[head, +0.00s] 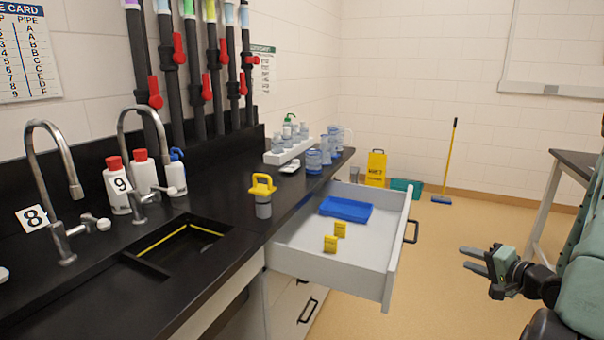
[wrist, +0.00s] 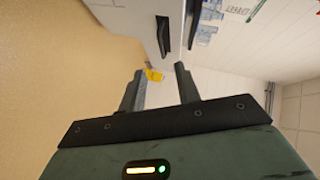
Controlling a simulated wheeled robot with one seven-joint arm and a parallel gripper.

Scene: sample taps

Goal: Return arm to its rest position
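My gripper (head: 475,260) is at the right of the head view, held out over the floor to the right of the open drawer. Its two fingers are apart with nothing between them. In the wrist view my gripper (wrist: 160,85) also shows open and empty, with floor and wall beyond it. My green arm comes in from the right edge of the head view, and most of it is out of frame. No object touches the fingers.
A yellow-topped container (head: 263,195) stands by the sink. A table (head: 573,163) is at the right. Floor between is clear.

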